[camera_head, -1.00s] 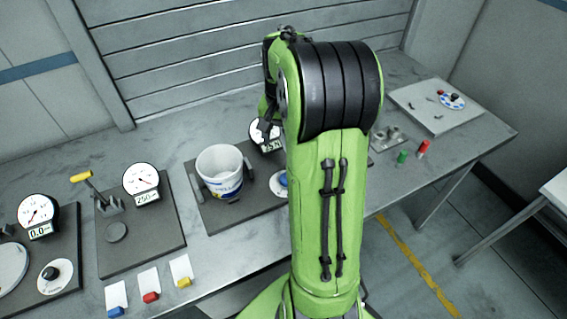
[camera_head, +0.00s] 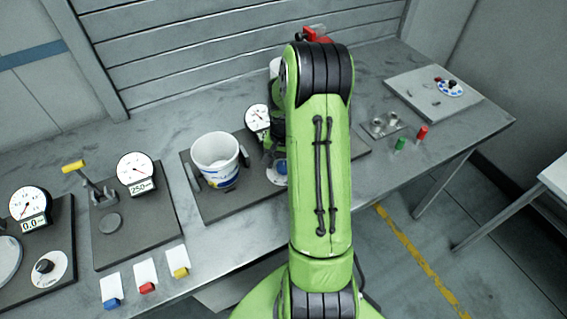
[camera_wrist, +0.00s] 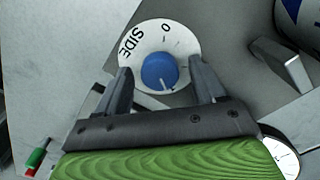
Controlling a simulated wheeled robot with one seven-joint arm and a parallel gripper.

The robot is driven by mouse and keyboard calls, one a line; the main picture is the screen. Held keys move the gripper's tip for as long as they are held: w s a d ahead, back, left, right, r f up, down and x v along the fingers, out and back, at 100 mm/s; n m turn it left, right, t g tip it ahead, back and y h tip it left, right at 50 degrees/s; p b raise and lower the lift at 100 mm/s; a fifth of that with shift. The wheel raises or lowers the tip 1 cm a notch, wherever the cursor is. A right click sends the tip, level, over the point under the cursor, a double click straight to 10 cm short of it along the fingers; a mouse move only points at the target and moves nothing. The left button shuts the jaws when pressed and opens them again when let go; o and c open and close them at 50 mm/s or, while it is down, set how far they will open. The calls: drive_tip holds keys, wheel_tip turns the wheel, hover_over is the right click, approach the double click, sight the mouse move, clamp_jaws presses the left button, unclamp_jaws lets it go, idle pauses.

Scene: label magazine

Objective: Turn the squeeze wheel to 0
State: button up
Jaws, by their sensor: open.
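The blue knob (camera_wrist: 159,71) on a white round dial (camera_wrist: 188,40) looks like the squeeze wheel. The dial reads "SIDE" and "0", with the 0 at the top in the wrist view. A pale line shows at the knob's lower edge, on the side away from the 0. My gripper (camera_wrist: 162,74) is open, with one finger on each side of the knob. I cannot tell whether the fingers touch it. In the head view the knob (camera_head: 281,168) shows partly, beside my arm, which hides most of the gripper.
A white bucket (camera_head: 215,158) stands between grey clamp plates left of the knob. A round gauge (camera_head: 257,118) stands behind it. More gauges and a yellow-handled lever (camera_head: 73,166) are further left. Green (camera_head: 400,143) and red (camera_head: 421,133) pieces stand on the right.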

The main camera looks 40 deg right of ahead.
drive_tip(key=c, duration=1.1)
drive_tip(key=shift+o, duration=0.2)
